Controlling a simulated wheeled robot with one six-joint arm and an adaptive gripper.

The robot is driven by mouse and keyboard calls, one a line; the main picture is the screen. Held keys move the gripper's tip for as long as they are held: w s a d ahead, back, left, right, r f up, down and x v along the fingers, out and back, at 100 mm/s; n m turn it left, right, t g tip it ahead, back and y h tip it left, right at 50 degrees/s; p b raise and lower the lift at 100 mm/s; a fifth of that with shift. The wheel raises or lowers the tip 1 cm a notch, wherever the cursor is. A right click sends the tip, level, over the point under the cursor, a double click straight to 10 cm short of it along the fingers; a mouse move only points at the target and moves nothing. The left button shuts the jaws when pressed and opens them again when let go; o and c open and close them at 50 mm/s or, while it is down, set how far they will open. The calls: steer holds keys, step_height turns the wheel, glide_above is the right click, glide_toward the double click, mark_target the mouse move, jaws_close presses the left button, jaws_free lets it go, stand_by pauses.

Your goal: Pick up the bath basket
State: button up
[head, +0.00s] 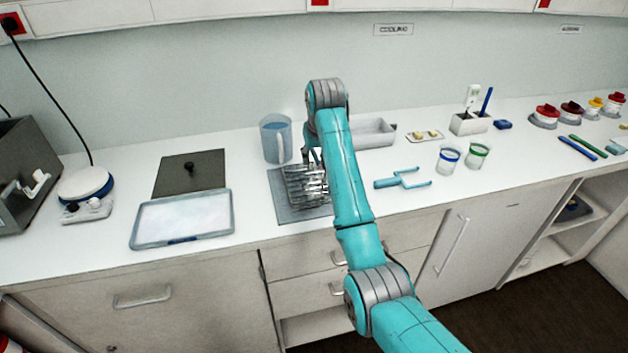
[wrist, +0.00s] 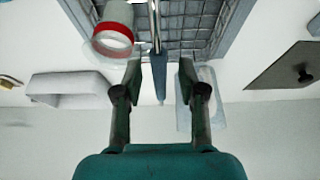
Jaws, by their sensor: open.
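The bath basket (head: 302,190) is a grey wire basket on a grey mat (head: 288,212) in the middle of the counter. My arm hides its right side in the head view. The wire basket also fills the upper middle of the wrist view (wrist: 195,30). My gripper (wrist: 160,82) is open over the basket. A thin upright-looking rod with a blue-grey end (wrist: 159,88) shows between the two fingers, apart from both. It looks like the basket's handle, but I cannot tell for sure. In the head view the fingers are mostly hidden by my arm.
A clear pitcher (head: 276,140) stands just behind the basket. A red-banded cup (wrist: 112,40) shows beside my left finger in the wrist view. A white tray (head: 372,134) and blue fork-like tool (head: 402,180) lie right; a lidded tray (head: 182,218) lies left.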

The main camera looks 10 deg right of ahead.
steer(key=shift+f, duration=0.25)
stand_by(0.5)
jaws_close()
